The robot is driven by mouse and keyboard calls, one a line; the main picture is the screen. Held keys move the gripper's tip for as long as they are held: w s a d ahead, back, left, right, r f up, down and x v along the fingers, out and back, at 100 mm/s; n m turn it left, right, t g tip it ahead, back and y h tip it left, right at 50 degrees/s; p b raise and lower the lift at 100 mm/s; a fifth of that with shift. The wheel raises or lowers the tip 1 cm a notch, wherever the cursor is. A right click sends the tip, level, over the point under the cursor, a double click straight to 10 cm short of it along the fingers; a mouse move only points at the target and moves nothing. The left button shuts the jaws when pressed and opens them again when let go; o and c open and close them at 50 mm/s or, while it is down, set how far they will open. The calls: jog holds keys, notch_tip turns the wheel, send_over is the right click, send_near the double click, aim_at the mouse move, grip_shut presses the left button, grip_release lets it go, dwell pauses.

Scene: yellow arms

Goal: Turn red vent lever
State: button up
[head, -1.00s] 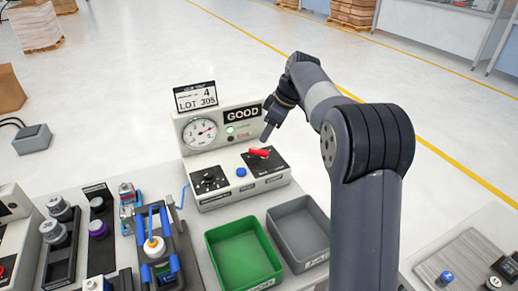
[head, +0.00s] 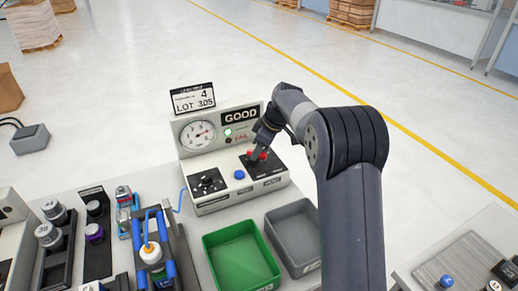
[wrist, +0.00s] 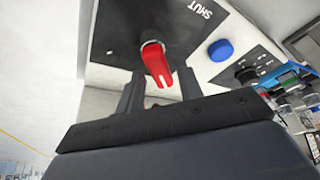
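The red vent lever (head: 264,155) sits on a black plate (head: 276,168) at the right of the test box's sloped front. In the head view my gripper (head: 257,153) is down at the lever and hides its middle. In the wrist view the red lever (wrist: 154,60) shows in full, with a white mark near its tip. My gripper's two dark fingers (wrist: 160,82) stand apart, one on each side of the lever's free end. Gaps show between lever and fingers. The word SHUT is printed on the plate near the lever.
A blue button (head: 239,174) and a black knob (head: 207,182) are left of the lever. A gauge (head: 198,135), a GOOD sign (head: 240,115) and a lit green lamp (head: 228,132) are above. Green (head: 238,288) and grey (head: 316,266) bins stand in front.

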grip_shut()
jog(key=shift+m, duration=0.5)
jog(key=m+t, duration=0.1)
jog(key=m, duration=0.2)
jog(key=shift+w+d+m+t+h, duration=0.15)
jog(key=shift+m+t+h, duration=0.25)
jog(key=m, duration=0.2)
jog(key=m+h, duration=0.1)
jog(key=m, duration=0.1)
jog(key=shift+w+d+m+t+h, duration=0.2)
jog(key=shift+m+t+h, duration=0.1)
jog(key=shift+t, duration=0.1)
jog(key=m, duration=0.2)
jog(key=m+h+p, duration=0.1)
jog(key=m, duration=0.1)
jog(key=shift+d+h, duration=0.2)
jog(key=shift+h, duration=0.1)
jog(key=shift+d+m+h, duration=0.15)
jog(key=shift+m+h, duration=0.25)
jog(key=shift+m, duration=0.7)
jog(key=shift+d+m+h, duration=0.1)
jog(key=shift+m+h, duration=0.3)
jog(key=shift+m, duration=0.7)
